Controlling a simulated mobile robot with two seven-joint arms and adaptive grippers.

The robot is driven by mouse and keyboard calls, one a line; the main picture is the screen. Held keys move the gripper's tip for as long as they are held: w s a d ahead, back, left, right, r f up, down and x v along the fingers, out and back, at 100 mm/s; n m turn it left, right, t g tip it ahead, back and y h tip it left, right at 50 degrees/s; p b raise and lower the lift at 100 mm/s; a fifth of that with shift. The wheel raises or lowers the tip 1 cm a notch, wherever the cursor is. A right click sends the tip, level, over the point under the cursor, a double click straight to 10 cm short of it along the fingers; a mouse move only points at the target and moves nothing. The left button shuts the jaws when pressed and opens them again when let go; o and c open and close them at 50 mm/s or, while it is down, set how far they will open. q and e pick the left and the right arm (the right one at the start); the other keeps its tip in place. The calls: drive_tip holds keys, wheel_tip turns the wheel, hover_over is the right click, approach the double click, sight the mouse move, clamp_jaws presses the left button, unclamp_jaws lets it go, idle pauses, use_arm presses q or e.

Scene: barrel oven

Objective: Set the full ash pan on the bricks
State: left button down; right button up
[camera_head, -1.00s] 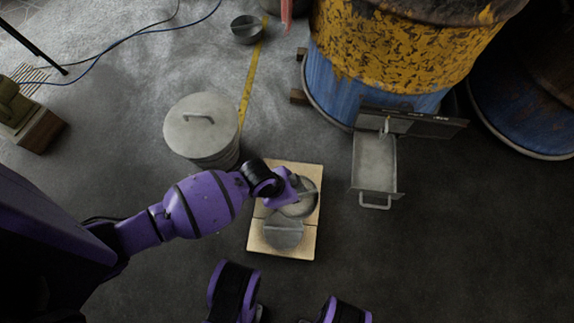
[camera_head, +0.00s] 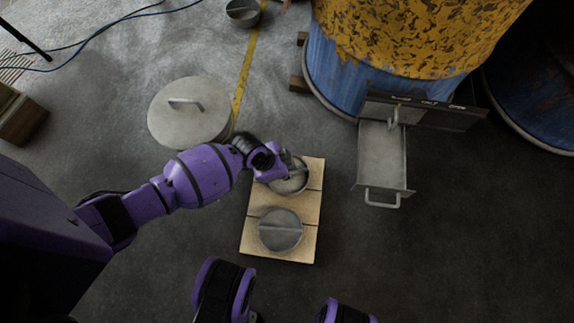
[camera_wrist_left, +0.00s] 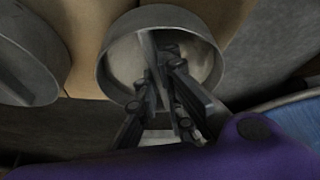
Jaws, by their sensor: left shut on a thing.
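The bricks (camera_head: 307,215) are pale tan slabs laid flat on the floor in the middle of the head view. My left gripper (camera_head: 286,162) is shut on the bar across a round grey metal pan (camera_head: 291,186) at the back end of the bricks. In the left wrist view the fingers (camera_wrist_left: 165,95) pinch this bar, and the pan (camera_wrist_left: 208,50) has pale ash-like matter inside. Whether it rests on the bricks or hangs just above is unclear. A second round pan (camera_head: 280,231) with a crossbar sits on the front brick.
The blue and yellow barrel oven (camera_head: 385,55) stands at the back right with a handled metal drawer (camera_head: 382,160) pulled out. Another round pan (camera_head: 243,12) lies far back. Dark floor is clear at the lower right.

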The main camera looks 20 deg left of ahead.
use_arm(q)
drive_tip(key=shift+w+r, duration=0.1)
drive_tip(key=shift+r, duration=0.05)
drive_tip(key=c, duration=2.3)
unclamp_jaws()
drive_tip(key=shift+f, duration=0.2)
drive_tip(key=shift+o, duration=2)
use_arm(e)
drive_tip(key=shift+s, duration=0.1)
drive_tip(key=shift+s, duration=0.1)
use_arm(q)
drive_tip(key=p+v, duration=0.6)
drive_tip(key=v, duration=0.6)
use_arm(e)
drive_tip(key=shift+m, duration=0.4)
drive_tip(key=r, duration=0.5)
drive_tip(key=shift+s+a+r, duration=0.1)
drive_tip(key=shift+s+a, duration=0.1)
drive_tip(key=shift+s, duration=0.15)
